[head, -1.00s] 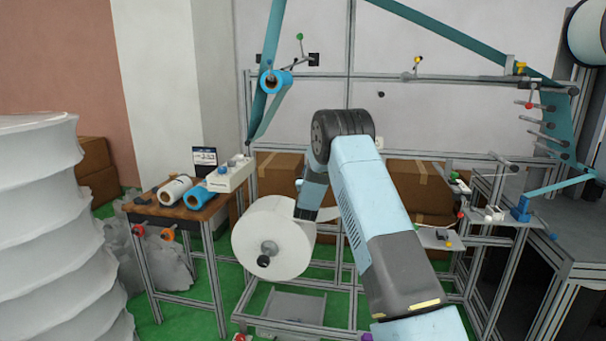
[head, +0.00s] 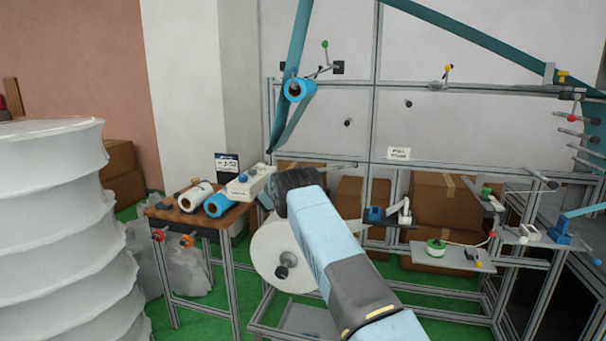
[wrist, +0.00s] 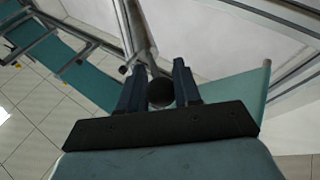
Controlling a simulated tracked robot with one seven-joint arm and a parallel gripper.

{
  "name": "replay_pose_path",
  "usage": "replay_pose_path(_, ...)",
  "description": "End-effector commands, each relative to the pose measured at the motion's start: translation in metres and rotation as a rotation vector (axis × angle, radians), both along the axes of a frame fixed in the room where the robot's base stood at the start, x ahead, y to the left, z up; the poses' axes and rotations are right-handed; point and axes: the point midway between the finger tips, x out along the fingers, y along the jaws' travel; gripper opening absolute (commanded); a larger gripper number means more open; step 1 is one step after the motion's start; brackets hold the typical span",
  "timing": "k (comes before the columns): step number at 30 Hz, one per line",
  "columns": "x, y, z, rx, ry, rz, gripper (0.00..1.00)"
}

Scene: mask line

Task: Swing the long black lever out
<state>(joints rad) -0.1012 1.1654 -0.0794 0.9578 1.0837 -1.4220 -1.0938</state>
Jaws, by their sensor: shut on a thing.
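In the wrist view my gripper (wrist: 159,92) has its two dark blue fingers on either side of a dark round knob (wrist: 160,93), closed on it. A grey bar (wrist: 138,35) runs upward in the picture just beyond the knob; I cannot tell whether they are joined. In the head view my arm hides the gripper and whatever it holds. No long black lever shows clearly in full, and I cannot tell if the knob is its end.
A white roll (head: 278,250) stands partly behind my arm. A wooden table (head: 190,216) with rolls and a white box (head: 247,183) is left of it. A metal frame (head: 374,90) with teal web (head: 450,38) stands behind. A large white ribbed stack (head: 55,230) is at left.

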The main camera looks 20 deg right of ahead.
Motion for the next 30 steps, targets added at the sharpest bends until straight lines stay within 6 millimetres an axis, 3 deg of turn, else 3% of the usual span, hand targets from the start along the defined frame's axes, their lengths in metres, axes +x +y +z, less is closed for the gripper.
replay_pose_path(1,0.0012,0.0056,-0.0085,0.010,0.009,0.000,0.00)
replay_pose_path(17,0.0000,-0.0011,-0.0103,0.011,0.012,-0.028,0.00)
replay_pose_path(18,0.0000,-0.0010,-0.0105,0.011,0.012,-0.028,0.37)
replay_pose_path(24,0.0005,0.0054,-0.0068,0.007,0.008,-0.023,0.54)
replay_pose_path(30,0.0009,0.0080,-0.0044,0.005,0.005,-0.021,0.54)
